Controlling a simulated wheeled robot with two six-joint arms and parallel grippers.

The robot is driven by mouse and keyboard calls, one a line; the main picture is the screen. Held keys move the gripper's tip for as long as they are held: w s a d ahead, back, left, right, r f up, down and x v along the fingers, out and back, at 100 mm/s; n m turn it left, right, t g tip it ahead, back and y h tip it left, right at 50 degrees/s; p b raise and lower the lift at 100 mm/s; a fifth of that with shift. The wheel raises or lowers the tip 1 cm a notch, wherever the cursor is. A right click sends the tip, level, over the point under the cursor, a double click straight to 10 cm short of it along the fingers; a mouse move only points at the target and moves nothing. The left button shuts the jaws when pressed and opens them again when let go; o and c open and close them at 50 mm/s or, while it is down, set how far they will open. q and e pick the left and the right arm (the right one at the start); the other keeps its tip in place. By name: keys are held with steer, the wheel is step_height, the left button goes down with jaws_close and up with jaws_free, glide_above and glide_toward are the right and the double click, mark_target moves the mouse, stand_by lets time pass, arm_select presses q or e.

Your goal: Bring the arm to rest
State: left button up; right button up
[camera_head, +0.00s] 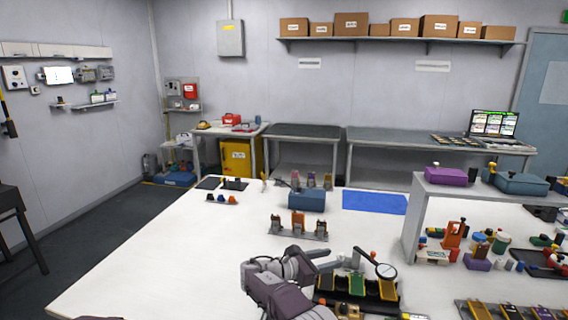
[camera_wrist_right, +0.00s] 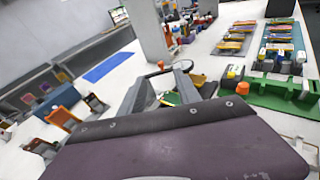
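My right arm comes in from the bottom of the head view, and its gripper (camera_head: 336,259) is over the white table (camera_head: 150,262). In the right wrist view the two fingers of the gripper (camera_wrist_right: 163,84) stand apart, with nothing visibly held between them. In the head view the gripper is just behind and left of a black tray (camera_head: 357,304) with yellow and green slots. A round dial or magnifier (camera_head: 386,270) is right of the fingers. I cannot tell whether they touch. My left gripper is not in view.
A rack with orange and grey holders (camera_head: 298,226) stands behind the gripper. Farther back are a blue box (camera_head: 307,201) and a flat blue mat (camera_head: 374,203). A grey shelf unit (camera_head: 412,222) with several coloured parts is at right. The table's left part is clear.

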steer(key=s+d+f+m+g+y, duration=0.1)
steer(key=s+d+f+y, duration=0.1)
steer(key=s+d+f+m+g+y, duration=0.2)
steer(key=d, duration=0.1)
steer(key=shift+s+d+f+m, duration=0.15)
steer(key=shift+f+m, duration=0.15)
steer(key=shift+f, duration=0.1)
steer(key=s+f+m+g+y, duration=0.1)
steer(key=s+f+m+y, duration=0.15)
steer(key=s+m, duration=0.5)
steer(key=s+f+m+y, duration=0.1)
steer(key=s+m+y, duration=0.35)
steer(key=s, duration=0.55)
steer(key=s+f+m+g+y, duration=0.1)
steer(key=s+m+y, duration=0.2)
steer(key=s+m, duration=0.5)
arm_select(q)
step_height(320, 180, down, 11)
steer(key=b, duration=1.1)
arm_select(e)
steer(key=s+f+g, duration=0.1)
steer(key=s+f, duration=0.3)
steer(key=f, duration=0.9)
arm_select(q)
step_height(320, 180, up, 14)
steer(key=p, duration=1.4)
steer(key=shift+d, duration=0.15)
arm_select(e)
step_height(320, 180, up, 15)
